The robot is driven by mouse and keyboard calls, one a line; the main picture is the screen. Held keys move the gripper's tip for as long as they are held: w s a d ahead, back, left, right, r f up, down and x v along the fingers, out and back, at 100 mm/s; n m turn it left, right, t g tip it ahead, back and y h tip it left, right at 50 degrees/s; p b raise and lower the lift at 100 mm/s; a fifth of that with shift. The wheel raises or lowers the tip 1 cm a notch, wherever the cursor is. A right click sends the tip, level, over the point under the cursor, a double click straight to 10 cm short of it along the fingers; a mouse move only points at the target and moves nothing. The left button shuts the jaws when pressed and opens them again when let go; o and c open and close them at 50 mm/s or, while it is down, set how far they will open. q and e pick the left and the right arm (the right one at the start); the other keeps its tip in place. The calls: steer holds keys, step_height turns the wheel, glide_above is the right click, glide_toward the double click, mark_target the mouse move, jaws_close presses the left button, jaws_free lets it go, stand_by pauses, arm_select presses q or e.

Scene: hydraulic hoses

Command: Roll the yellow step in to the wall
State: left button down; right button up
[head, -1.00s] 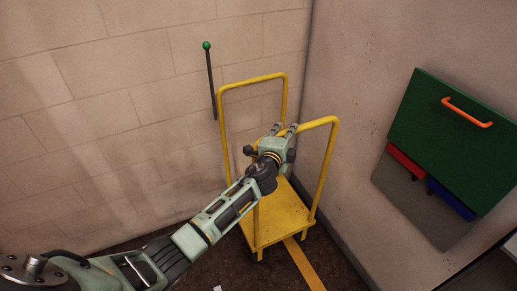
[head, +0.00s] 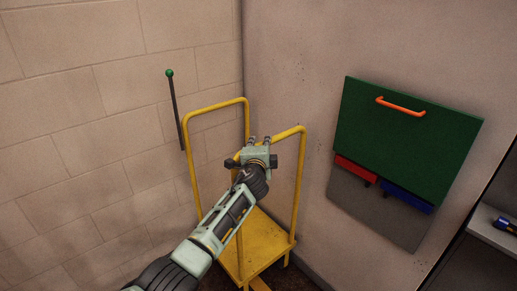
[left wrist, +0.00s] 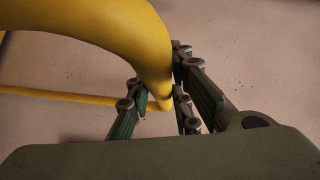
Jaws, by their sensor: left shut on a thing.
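The yellow step (head: 258,244) is a low wheeled platform with two tall yellow hoop rails, standing in the corner between the block wall (head: 90,130) and the plain wall (head: 290,80). My left gripper (head: 260,142) is shut on the top bar of the nearer rail. In the left wrist view the yellow rail (left wrist: 110,25) curves down between the fingers of the gripper (left wrist: 160,105). The step's wheels are mostly hidden or out of frame. My right gripper is not in view.
A green panel (head: 405,140) with an orange handle (head: 400,106) is on the plain wall, with red, blue and grey pieces below. A green-knobbed lever (head: 174,105) stands by the block wall. A grey shelf (head: 490,232) is at the right edge.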

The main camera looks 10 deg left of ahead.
arm_select(q)
steer(key=shift+d+r, duration=0.1)
steer(key=shift+r, duration=0.05)
steer(key=c, duration=2)
jaws_free()
steer(key=o, duration=0.4)
steer(key=shift+w+d+f, duration=0.2)
steer(key=shift+o, duration=0.2)
steer(key=shift+s+a, duration=0.1)
steer(key=shift+a, duration=0.05)
steer(key=shift+s, duration=0.1)
steer(key=s+r, duration=0.1)
steer(key=s, duration=1)
steer(key=shift+s+d+r, duration=0.3)
steer(key=shift+s+r, duration=0.05)
steer(key=shift+r, duration=0.05)
